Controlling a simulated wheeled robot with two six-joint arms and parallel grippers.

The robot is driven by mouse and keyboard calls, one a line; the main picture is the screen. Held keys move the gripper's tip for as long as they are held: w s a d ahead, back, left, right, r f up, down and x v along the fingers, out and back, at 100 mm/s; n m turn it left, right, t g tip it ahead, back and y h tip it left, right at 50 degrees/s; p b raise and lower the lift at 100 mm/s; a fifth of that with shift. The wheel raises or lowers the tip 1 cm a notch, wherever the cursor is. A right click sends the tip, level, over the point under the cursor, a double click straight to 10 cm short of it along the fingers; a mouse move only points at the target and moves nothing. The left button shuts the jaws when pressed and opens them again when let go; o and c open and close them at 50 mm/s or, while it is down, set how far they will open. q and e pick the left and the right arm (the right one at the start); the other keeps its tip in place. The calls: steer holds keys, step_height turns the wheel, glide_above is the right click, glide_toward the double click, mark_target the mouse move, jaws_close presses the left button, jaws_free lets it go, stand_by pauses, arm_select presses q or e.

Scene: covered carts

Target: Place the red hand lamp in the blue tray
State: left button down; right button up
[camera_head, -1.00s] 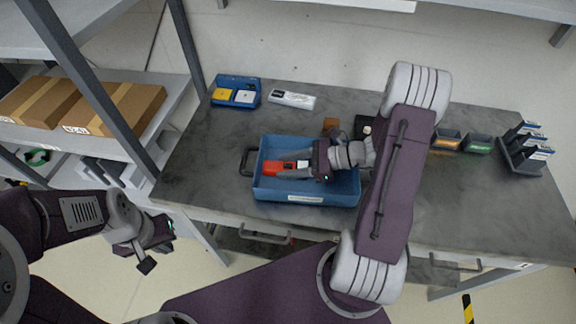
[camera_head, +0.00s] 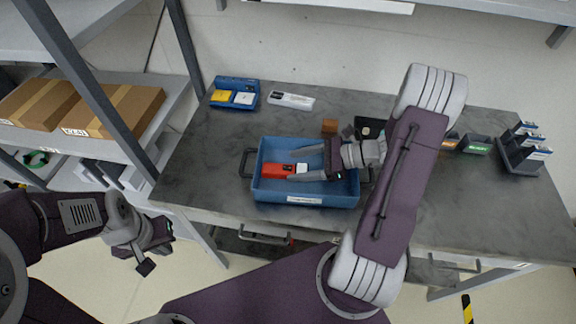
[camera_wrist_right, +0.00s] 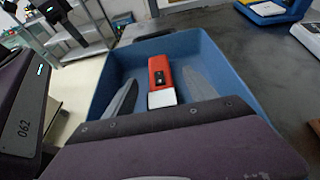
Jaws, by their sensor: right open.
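The red hand lamp (camera_head: 280,171), with a pale end, lies in the blue tray (camera_head: 305,199) on the grey workbench. In the right wrist view the lamp (camera_wrist_right: 160,75) lies inside the blue tray (camera_wrist_right: 215,55), its pale end toward me. My right gripper (camera_head: 287,165) is over the tray, its fingers spread and pointing left toward the lamp. In the right wrist view the open fingers of the gripper (camera_wrist_right: 160,77) are on either side of the lamp, with gaps visible. My left gripper (camera_head: 158,248) hangs left of the bench, away from the tray; its opening is unclear.
A small blue bin (camera_head: 235,93) with yellow and white items and a white device (camera_head: 291,101) are at the back left. A brown block (camera_head: 329,127) is behind the tray. A dark rack (camera_head: 522,150) stands at the right. Shelves with cartons (camera_head: 115,110) are at left.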

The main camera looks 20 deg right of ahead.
steer(key=v, duration=0.8)
steer(key=shift+s+d+r, duration=0.15)
steer(key=shift+d, duration=0.05)
